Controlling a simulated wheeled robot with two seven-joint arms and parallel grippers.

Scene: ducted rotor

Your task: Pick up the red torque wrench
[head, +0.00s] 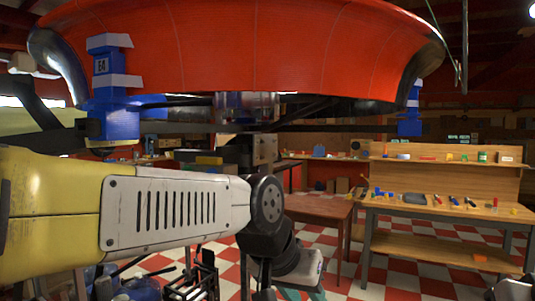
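I cannot make out the red torque wrench for certain. Small red items (452,200) lie among other tools on the wooden workbench at the right, too small to identify. My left arm crosses the head view from the left edge to the middle, and its wrist bends downward there. The fingers of my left gripper do not show. My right gripper is not in the head view; only a pale piece, perhaps of my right arm, shows at the lower right corner.
A large red ducted rotor (270,45) with blue brackets (112,90) hangs across the top, close above my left arm. The wooden workbench (440,212) with a back shelf stands at the right. A brown table (315,207) stands beside it. Checkered floor (345,270) is open between.

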